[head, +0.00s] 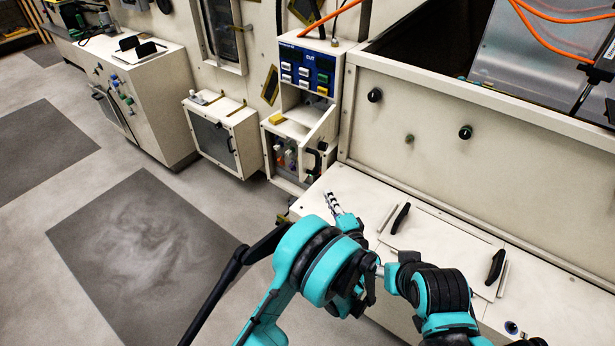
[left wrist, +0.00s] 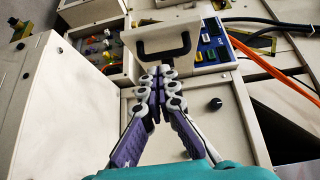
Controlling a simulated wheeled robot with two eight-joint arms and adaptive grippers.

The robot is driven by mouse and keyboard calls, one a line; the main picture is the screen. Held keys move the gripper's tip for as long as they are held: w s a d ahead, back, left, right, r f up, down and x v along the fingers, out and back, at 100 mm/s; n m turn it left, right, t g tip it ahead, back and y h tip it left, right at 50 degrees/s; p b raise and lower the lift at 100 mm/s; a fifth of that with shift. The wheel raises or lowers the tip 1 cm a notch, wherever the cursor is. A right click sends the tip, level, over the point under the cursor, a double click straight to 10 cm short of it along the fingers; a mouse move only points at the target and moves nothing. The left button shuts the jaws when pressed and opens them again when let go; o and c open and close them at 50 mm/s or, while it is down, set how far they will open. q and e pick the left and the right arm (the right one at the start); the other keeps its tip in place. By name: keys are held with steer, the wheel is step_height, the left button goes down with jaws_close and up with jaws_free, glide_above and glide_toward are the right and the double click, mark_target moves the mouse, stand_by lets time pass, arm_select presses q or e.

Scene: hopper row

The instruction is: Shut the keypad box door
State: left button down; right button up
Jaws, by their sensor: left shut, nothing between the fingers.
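The keypad box (head: 330,75) stands against the wall, with a blue panel of coloured buttons (head: 305,72) on its upper front. Its pale door (head: 318,138) with a black handle stands open, swung to the right, and the compartment with small coloured items (head: 285,155) shows. In the left wrist view the door (left wrist: 150,30) and its black handle lie just beyond my fingertips. My left gripper (head: 334,203) is shut and empty, in front of and below the box; it also shows in the left wrist view (left wrist: 160,72). Whether it touches the door is unclear. My right gripper is not in view.
A white counter (head: 350,190) with black handles lies right of the box. A large bin (head: 400,100) with knobs rises behind it. A low cabinet (head: 225,130) stands left of the box. The floor (head: 225,205) at front left is open.

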arm_select(q)
steer(key=b, duration=0.3)
glide_toward(305, 165)
steer(key=w+d, duration=0.2)
steer(key=w, duration=0.2)
steer(key=a, duration=0.2)
steer(key=w+a+b, duration=0.1)
steer(key=a, duration=0.1)
steer(key=shift+w, duration=0.2)
steer(key=shift+a, duration=0.1)
